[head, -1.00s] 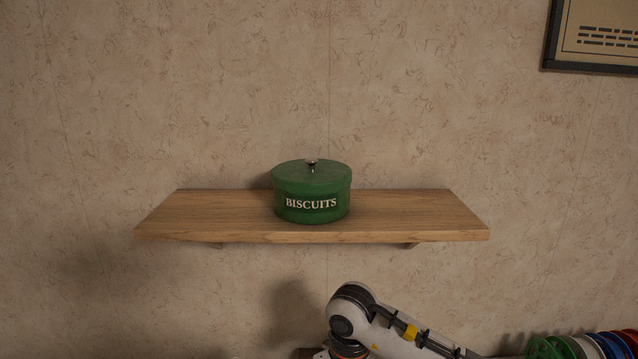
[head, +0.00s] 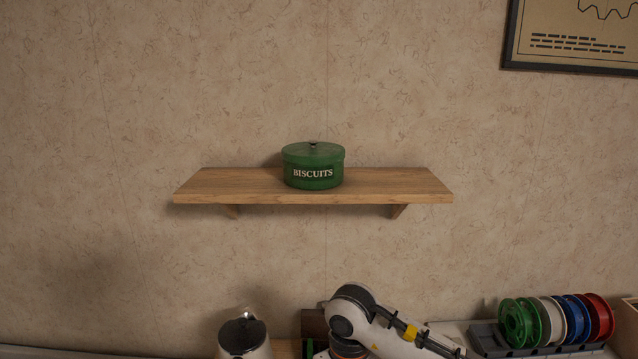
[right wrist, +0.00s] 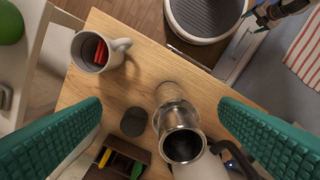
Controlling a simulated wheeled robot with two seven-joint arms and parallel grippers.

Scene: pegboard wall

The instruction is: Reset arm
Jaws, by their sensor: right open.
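My right gripper (right wrist: 160,125) shows in the right wrist view as two teal ribbed fingers, spread wide with nothing held between them. It is above a wooden tabletop (right wrist: 150,75), and a steel cylinder (right wrist: 172,116) lies below the gap. My right arm shows at the bottom of the head view, but its gripper is outside that view. At the top right of the right wrist view, a dark jointed part with a teal tip (right wrist: 268,16) may be my left gripper; its jaws are unclear.
A green biscuit tin (head: 313,168) stands on a wall shelf (head: 220,188). Below are a kettle (head: 243,338) and several coloured spools (head: 560,320). Around my right fingers are a mug (right wrist: 86,60), a dark disc (right wrist: 134,122), a compartmented box (right wrist: 130,150) and a round grey container (right wrist: 182,30).

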